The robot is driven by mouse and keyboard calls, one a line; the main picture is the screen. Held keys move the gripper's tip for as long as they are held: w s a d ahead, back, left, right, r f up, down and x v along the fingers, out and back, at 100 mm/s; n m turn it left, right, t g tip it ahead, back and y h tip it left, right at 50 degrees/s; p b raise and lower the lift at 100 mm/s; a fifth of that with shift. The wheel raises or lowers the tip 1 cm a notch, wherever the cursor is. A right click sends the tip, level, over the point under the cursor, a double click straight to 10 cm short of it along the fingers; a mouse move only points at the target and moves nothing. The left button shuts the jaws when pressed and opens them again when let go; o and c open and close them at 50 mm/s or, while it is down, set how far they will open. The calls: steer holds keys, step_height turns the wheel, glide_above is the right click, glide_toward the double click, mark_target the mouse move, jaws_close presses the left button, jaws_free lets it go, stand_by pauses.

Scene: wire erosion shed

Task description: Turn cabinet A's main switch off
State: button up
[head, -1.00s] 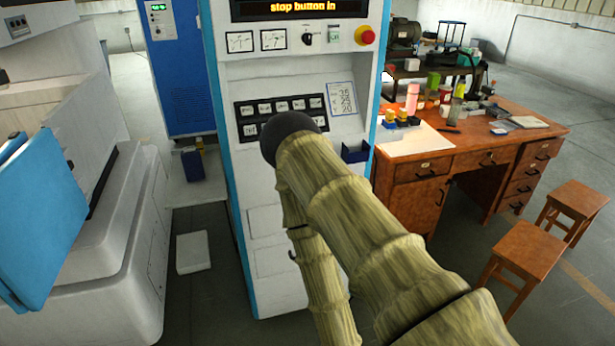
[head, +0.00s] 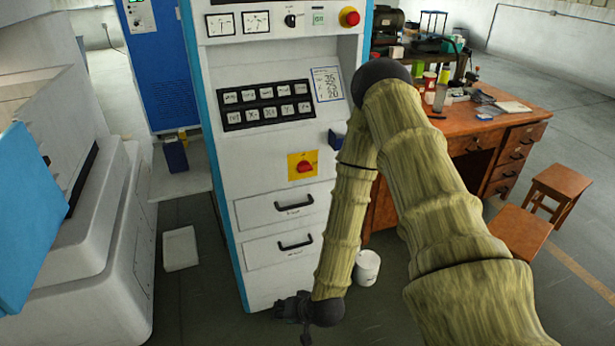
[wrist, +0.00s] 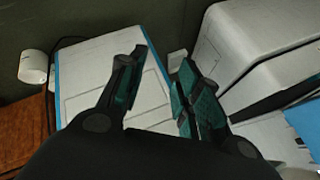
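A tall white cabinet (head: 262,180) with blue edges stands in the middle of the head view; I cannot read an A on it. A red rotary switch (head: 304,167) on a yellow plate is on its front, right of centre, above two drawers. The exact angle of its handle is too small to tell. My gripper (head: 293,308) hangs low by the cabinet's foot, below the drawers and apart from the switch. In the wrist view my gripper (wrist: 163,62) has its fingers spread with nothing between them. The wrist view shows the white cabinet front (wrist: 90,75), but not the switch.
Above are a button panel (head: 267,105), a black selector knob (head: 290,20) and a red push button (head: 349,17). Drawer handles (head: 294,204) stick out. A white bucket (head: 367,268), wooden desk (head: 485,140) and stools are right; a large white machine (head: 100,240) is left.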

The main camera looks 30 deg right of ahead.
steer(key=w+d+r+m+t+b, duration=0.1)
steer(key=w+d+r+m+t, duration=0.3)
steer(key=w, duration=0.4)
steer(key=m+t+h+b, duration=0.3)
steer(key=m+t+h, duration=0.3)
steer(key=m, duration=0.3)
glide_toward(307, 171)
steer(key=p+x, duration=0.2)
steer(key=x, duration=0.7)
steer(key=shift+a, duration=0.1)
steer(key=shift+c, duration=0.2)
jaws_close()
